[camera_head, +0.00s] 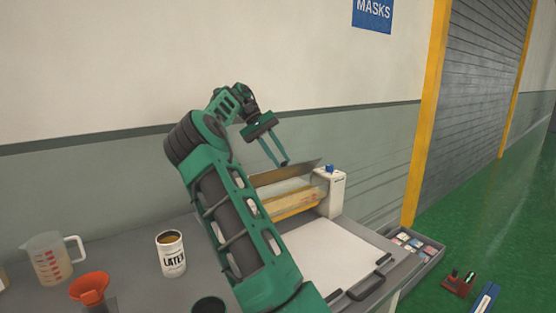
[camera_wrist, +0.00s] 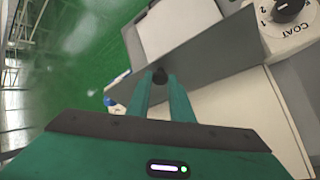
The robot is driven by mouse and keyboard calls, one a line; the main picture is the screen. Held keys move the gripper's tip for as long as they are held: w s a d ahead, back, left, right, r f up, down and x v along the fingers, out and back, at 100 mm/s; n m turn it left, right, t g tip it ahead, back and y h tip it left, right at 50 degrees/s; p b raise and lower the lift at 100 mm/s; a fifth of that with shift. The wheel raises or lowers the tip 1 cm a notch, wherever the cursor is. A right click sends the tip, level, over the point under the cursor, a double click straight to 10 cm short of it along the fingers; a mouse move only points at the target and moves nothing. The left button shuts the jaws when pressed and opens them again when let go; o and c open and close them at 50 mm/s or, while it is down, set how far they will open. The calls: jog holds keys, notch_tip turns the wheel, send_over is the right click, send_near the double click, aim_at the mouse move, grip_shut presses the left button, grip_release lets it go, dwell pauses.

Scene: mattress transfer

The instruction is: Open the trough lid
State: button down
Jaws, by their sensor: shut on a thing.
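The trough (camera_head: 297,209) is part of a coating machine on the bench, with a yellowish front under a pale roller shape. Its lid (camera_head: 300,171) is a thin grey-brown plate that stands tilted above the trough. In the wrist view the lid (camera_wrist: 215,52) is a wide grey panel crossing beyond my fingers. My gripper (camera_head: 280,164) reaches down to the lid's upper edge from above. My arm hides the trough's left end.
A white end housing (camera_head: 331,191) with a blue knob stands at the machine's right; its COAT dial (camera_wrist: 289,10) shows in the wrist view. A white sheet (camera_head: 325,256) lies in front. A latex can (camera_head: 171,256), measuring jug (camera_head: 50,259) and orange funnel (camera_head: 89,287) stand left.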

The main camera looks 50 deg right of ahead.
jog(key=shift+w, duration=0.1)
dwell(0.3)
jog(key=c, duration=1.6)
grip_release()
jog(key=shift+o, duration=0.2)
